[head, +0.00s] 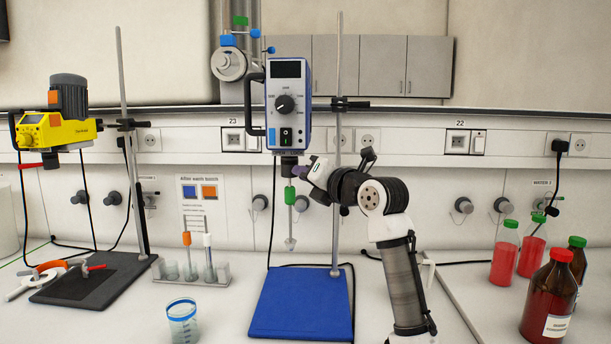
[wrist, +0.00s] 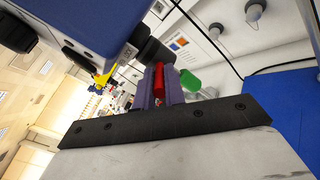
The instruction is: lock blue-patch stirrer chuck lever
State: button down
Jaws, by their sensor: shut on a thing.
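The blue stirrer (head: 289,105) hangs on an upright stand above a blue base plate (head: 300,305). Its dark chuck (head: 289,165) is under the motor body, with a shaft and green collar (head: 290,195) below it; the chuck also shows in the wrist view (wrist: 153,50). My gripper (head: 303,171) is at the chuck's right side. In the wrist view, the purple fingers of my gripper (wrist: 159,88) are shut on the red chuck lever (wrist: 159,78). In the head view the lever is hidden by my gripper. I cannot tell the lever's exact angle.
A yellow stirrer (head: 55,130) with a red lever (head: 30,165) stands at the left. A glass rack (head: 190,268) and a beaker (head: 183,322) stand left of the blue plate. Red bottles (head: 505,255) and brown bottles (head: 552,300) stand at the right. The stand rod (head: 337,200) is close behind my gripper.

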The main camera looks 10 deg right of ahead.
dwell(0.3)
jog(key=c, duration=1.5)
grip_release()
jog(key=shift+s, duration=0.1)
jog(key=b+v, duration=0.4)
jog(key=v, duration=0.9)
jog(key=shift+s+d+b, duration=0.2)
jog(key=shift+s+b, duration=0.05)
jog(key=shift+b, duration=0.05)
